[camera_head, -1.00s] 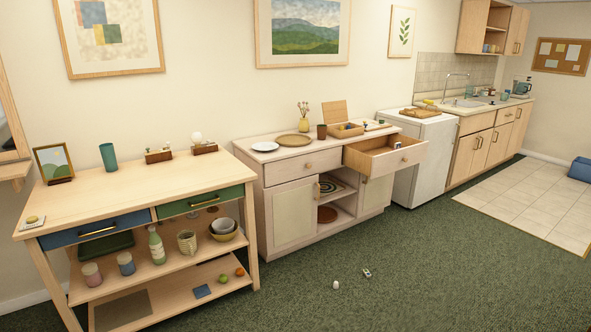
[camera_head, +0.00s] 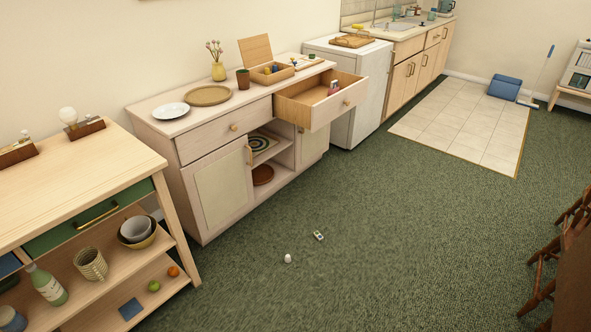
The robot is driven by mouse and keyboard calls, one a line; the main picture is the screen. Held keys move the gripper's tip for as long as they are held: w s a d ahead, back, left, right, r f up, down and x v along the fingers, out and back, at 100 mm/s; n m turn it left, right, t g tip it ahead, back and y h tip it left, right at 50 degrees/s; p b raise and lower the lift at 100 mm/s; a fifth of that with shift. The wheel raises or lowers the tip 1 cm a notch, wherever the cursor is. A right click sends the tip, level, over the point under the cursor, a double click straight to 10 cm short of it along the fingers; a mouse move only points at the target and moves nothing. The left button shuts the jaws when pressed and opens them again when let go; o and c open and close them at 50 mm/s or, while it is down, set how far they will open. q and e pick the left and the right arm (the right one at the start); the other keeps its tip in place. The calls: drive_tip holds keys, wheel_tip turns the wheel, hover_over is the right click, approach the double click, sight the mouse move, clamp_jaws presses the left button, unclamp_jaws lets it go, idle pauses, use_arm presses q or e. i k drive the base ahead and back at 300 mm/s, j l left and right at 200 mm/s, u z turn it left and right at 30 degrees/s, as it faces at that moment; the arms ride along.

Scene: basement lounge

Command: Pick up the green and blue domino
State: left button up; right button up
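A small pale block with darker marks (camera_head: 318,236) lies on the green carpet in front of the sideboard. It may be a domino, but it is too small for me to tell its colours. A small white rounded object (camera_head: 287,258) is on the carpet to its lower left, apart from it. Another small object with red and pale parts (camera_head: 334,88) is inside the open drawer (camera_head: 322,114) of the sideboard; I cannot tell what it is. Neither of my grippers is in view.
The sideboard (camera_head: 222,190) stands against the wall, its right drawer pulled out. A wooden workbench with shelves (camera_head: 90,185) is at the left. A dark wooden chair (camera_head: 545,260) is at the right edge. The carpet (camera_head: 420,230) between them is largely clear.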

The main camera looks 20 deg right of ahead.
sight(316, 235)
drive_tip(key=i+l+z, duration=0.15)
drive_tip(key=i+l, duration=0.55)
drive_tip(key=i+l+z, duration=0.15)
drive_tip(key=i+l, duration=0.45)
drive_tip(key=i, duration=0.2)
